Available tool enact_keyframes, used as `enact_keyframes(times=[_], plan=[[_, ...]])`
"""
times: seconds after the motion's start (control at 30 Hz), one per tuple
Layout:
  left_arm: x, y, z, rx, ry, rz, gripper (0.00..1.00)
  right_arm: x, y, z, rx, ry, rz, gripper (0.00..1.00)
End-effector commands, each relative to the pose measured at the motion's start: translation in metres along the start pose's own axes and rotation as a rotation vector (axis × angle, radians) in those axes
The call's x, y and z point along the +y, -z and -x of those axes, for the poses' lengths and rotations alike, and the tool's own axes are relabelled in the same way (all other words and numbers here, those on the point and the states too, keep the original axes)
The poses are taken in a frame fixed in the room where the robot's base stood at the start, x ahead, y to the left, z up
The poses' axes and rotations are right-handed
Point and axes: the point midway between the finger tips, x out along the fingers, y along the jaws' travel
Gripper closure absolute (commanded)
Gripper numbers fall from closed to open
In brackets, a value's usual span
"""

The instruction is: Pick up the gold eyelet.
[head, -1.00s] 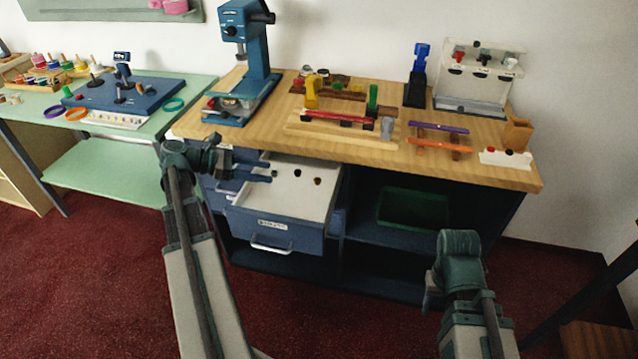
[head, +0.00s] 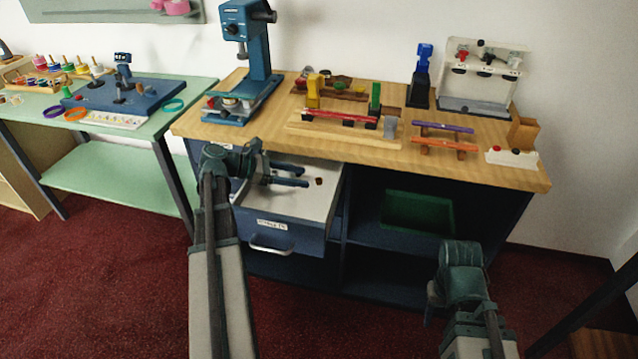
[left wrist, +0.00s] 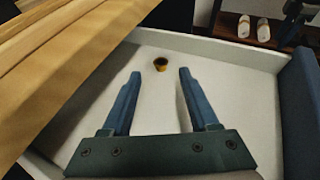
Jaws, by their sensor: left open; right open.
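The gold eyelet (left wrist: 160,64) is a small cup-like piece with a dark top and a gold side on the white drawer floor. In the head view the same small piece (head: 319,181) looks brown-gold, inside the pulled-out drawer (head: 292,232). My left gripper (head: 306,177) is over the drawer, open and empty. In the left wrist view the eyelet lies just beyond the gap between its fingertips (left wrist: 160,74), roughly centred and apart from both. My right gripper (head: 431,305) hangs low at the right in front of the counter, away from the drawer; its fingers are mostly hidden.
The wooden counter edge (head: 370,158) overhangs the drawer's back. A press (head: 242,75), colored blocks and racks stand on the counter. A green tray (head: 418,212) sits on the open shelf right of the drawer. The visible drawer floor around the eyelet is clear.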

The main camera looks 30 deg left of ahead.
Motion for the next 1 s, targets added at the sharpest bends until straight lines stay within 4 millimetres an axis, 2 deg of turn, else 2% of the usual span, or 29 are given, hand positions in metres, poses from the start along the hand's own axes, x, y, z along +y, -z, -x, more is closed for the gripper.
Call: enact_keyframes(times=[0.2,0.47,0.8,1.0], plan=[[-0.002,0.002,-0.034,0.0,0.003,-0.001,0.4,-0.001,0.001,-0.014,0.0,0.0,0.0,0.5],[-0.001,-0.001,-0.038,0.0,0.0,0.0,0.4,-0.001,0.001,-0.014,0.0,0.0,0.0,0.5],[-0.001,-0.001,-0.037,0.0,0.0,0.0,0.99,-0.001,0.001,-0.014,0.0,0.0,0.0,0.5],[-0.001,-0.001,-0.037,0.0,0.0,0.0,1.0,-0.001,0.001,-0.014,0.0,0.0,0.0,0.5]])
